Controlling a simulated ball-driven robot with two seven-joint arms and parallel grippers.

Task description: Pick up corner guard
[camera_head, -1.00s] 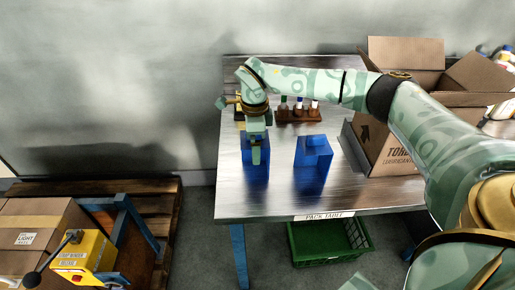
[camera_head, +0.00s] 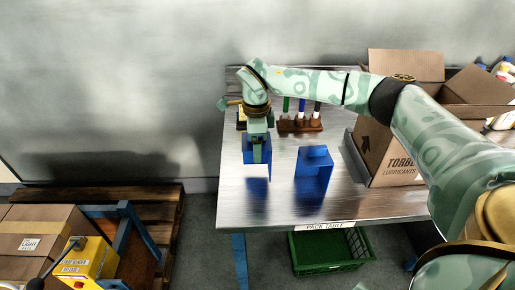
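Two blue corner guards are at the pack table (camera_head: 285,208). One corner guard (camera_head: 249,156) hangs at the left, with a finger of my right gripper (camera_head: 257,152) over its middle. It appears raised above the table, with a dark blue patch on the metal below it. My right gripper points down and appears shut on this guard; its far finger is hidden. The other corner guard (camera_head: 314,170) stands on the table to the right, apart from the gripper. My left gripper is not in view.
A brown rack (camera_head: 300,126) with several coloured-top tubes stands behind the guards. An open cardboard box (camera_head: 392,158) stands at the right of the table under my arm. A green crate (camera_head: 330,252) is below the table. The front middle of the table is clear.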

